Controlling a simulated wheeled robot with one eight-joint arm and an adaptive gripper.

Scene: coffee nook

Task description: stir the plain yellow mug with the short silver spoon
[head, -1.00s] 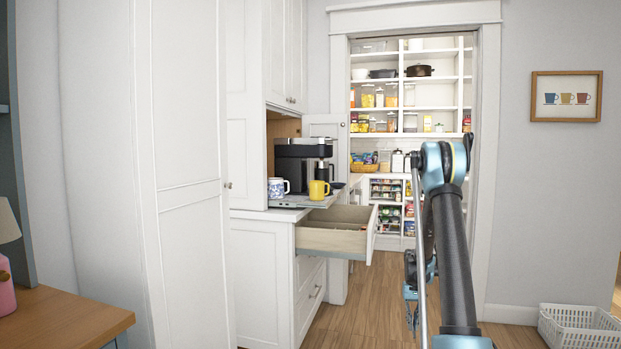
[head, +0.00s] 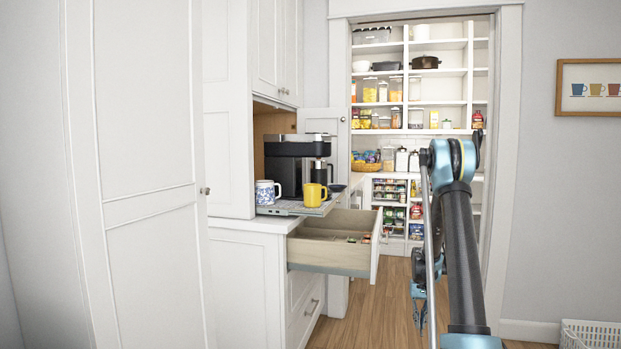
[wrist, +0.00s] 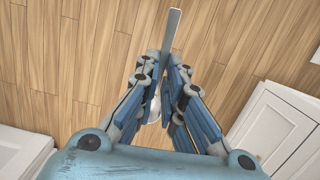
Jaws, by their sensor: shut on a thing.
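The plain yellow mug (head: 313,195) stands upright on the grey shelf (head: 283,209) in front of the coffee machine, in the head view. My gripper (wrist: 164,64) is shut on the short silver spoon (wrist: 173,28) in the wrist view. The spoon's flat handle sticks out beyond the fingertips, and its bowl end shows between the fingers, partly hidden. In the head view my gripper (head: 418,293) hangs low over the wood floor, to the right of the mug and apart from it. The inside of the mug is hidden.
A blue-and-white patterned mug (head: 266,192) stands left of the yellow one. A black coffee machine (head: 292,165) is behind them. An open drawer (head: 330,262) juts out below the shelf. A white basket (head: 592,335) is at the lower right. Wood floor lies clear ahead.

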